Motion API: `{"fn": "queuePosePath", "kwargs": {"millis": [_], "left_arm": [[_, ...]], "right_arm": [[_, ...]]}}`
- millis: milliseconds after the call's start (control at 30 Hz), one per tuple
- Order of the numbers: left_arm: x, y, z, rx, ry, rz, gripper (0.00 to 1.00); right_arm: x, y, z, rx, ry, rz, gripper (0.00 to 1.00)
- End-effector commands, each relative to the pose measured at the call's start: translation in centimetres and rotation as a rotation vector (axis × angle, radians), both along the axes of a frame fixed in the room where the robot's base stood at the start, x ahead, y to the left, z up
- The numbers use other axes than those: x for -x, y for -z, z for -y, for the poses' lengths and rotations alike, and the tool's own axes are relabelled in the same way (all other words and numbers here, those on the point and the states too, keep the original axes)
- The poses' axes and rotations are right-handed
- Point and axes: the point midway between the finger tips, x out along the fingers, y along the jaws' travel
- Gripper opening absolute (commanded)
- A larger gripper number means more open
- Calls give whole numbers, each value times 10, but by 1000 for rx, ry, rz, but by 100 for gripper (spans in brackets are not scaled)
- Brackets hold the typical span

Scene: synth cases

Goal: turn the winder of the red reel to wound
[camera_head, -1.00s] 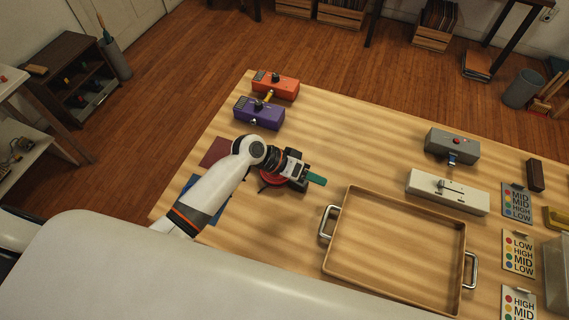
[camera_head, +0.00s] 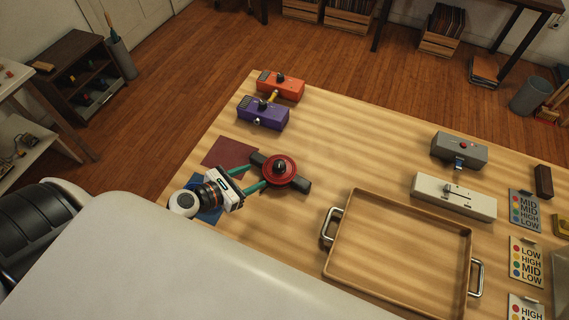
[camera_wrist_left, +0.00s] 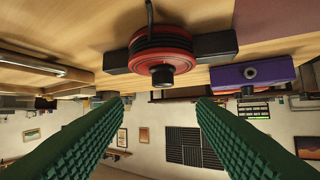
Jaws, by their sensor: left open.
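The red reel (camera_head: 280,167) is a round red disc with a dark knob on top. It sits on a dark bar-shaped base (camera_head: 302,184) on the wooden table. In the left wrist view the reel (camera_wrist_left: 172,43) appears upside down, with its black knob (camera_wrist_left: 162,75) towards the fingers. My left gripper (camera_head: 257,174) has green fingers and is open and empty, just left of the reel. In the left wrist view the gap between its fingertips (camera_wrist_left: 160,99) lines up with the knob. I cannot tell the winder's setting. My right gripper is not in view.
A purple box (camera_head: 263,113) and an orange box (camera_head: 281,86) stand behind the reel. A dark red mat (camera_head: 229,152) and a blue mat (camera_head: 207,213) lie to the left. A handled tray (camera_head: 397,204) lies at the right. The table between reel and grey box (camera_head: 459,150) is clear.

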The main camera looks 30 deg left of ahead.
Motion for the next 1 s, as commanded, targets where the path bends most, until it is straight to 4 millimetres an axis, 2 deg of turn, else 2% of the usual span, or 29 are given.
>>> {"fn": "queuePosePath", "kwargs": {"millis": [133,233,700,1000], "left_arm": [[-2,1,-4,37,-34,-13,52],[-12,5,0,37,-35,-11,52],[-87,39,30,34,-31,-11,52],[-101,46,37,32,-31,-13,52]], "right_arm": [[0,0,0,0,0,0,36],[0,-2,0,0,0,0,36],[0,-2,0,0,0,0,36],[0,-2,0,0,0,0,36]]}}
